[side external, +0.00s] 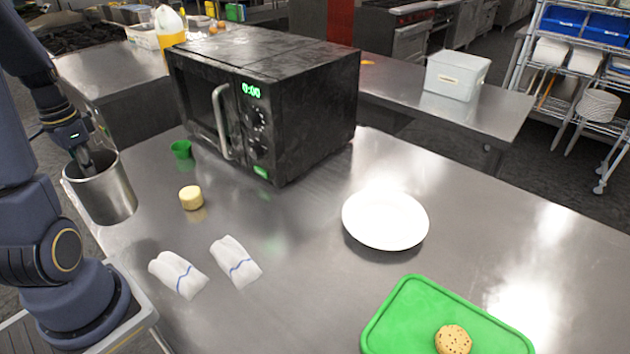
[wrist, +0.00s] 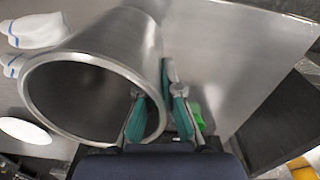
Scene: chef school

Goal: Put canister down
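The canister (side external: 108,192) is a tall, open steel cylinder near the left edge of the steel table in the side external view. Its open mouth fills the left of the wrist view (wrist: 85,60). My gripper (side external: 84,160) reaches down to its rim from above. In the wrist view my gripper (wrist: 158,98) has one finger inside the mouth and the other outside, with the canister's wall between them. The canister looks slightly tilted. I cannot tell whether its base touches the table.
A small green cup (side external: 182,149) and a yellow round piece (side external: 191,197) stand right of the canister. A black microwave (side external: 265,100) is behind. Two folded white cloths (side external: 236,262), a white plate (side external: 386,219) and a green board (side external: 405,325) with a cookie (side external: 453,340) lie nearer. The table's middle is clear.

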